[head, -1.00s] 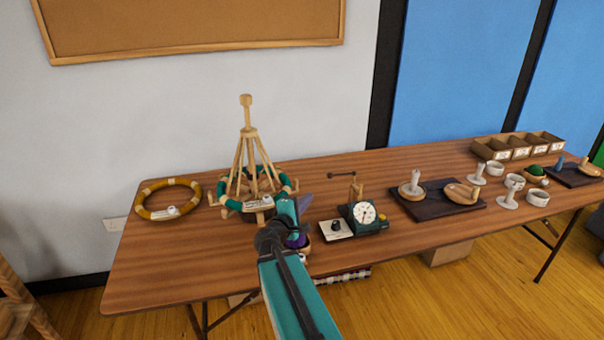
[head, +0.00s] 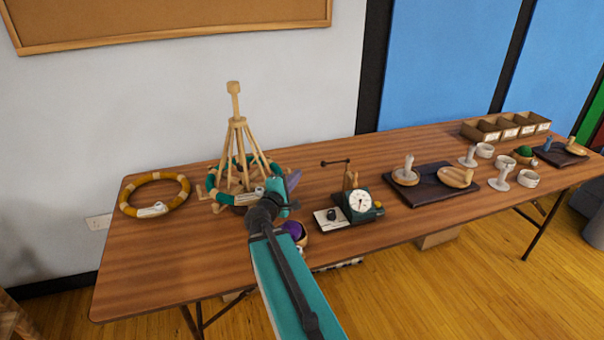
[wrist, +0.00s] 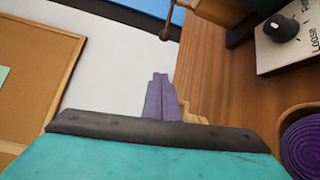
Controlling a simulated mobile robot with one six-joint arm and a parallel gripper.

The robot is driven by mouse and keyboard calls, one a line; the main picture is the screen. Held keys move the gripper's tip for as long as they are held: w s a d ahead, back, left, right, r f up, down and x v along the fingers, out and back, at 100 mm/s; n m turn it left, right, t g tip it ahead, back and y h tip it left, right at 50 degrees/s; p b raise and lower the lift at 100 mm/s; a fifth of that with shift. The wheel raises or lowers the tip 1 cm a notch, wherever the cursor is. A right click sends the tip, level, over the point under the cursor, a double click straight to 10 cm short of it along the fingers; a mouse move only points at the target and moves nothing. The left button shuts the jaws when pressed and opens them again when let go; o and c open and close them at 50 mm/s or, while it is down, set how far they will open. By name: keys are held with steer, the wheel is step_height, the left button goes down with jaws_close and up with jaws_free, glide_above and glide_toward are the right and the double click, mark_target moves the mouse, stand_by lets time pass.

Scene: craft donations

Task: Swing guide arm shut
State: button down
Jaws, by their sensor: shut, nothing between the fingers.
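The yarn meter (head: 358,203) is a dark green device with a white round dial, near the table's front edge. Its thin dark guide arm (head: 336,162) stands above it and points left, with a small ball at its tip. My gripper (head: 293,181) is shut and empty, left of the yarn meter and in front of the wooden swift. In the wrist view its purple fingers (wrist: 160,97) are together, and a ball-ended rod (wrist: 165,32), seemingly the guide arm's tip, hangs beyond them, apart from them. The pivot is hard to make out.
The wooden swift (head: 236,140) with a teal ring stands behind my gripper. A bowl of purple yarn (head: 293,230) sits close to my wrist. A white card (head: 327,219) with a dark knob lies beside the meter. A yellow ring (head: 128,196) lies left.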

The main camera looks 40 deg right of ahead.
mark_target(335, 162)
steer(key=shift+r+p+x, duration=0.35)
steer(key=shift+p+x, duration=0.7)
steer(key=shift+x, duration=3.75)
steer(key=s+p, duration=0.1)
steer(key=s, duration=0.2)
steer(key=shift+s+d, duration=0.1)
steer(key=shift+s, duration=0.3)
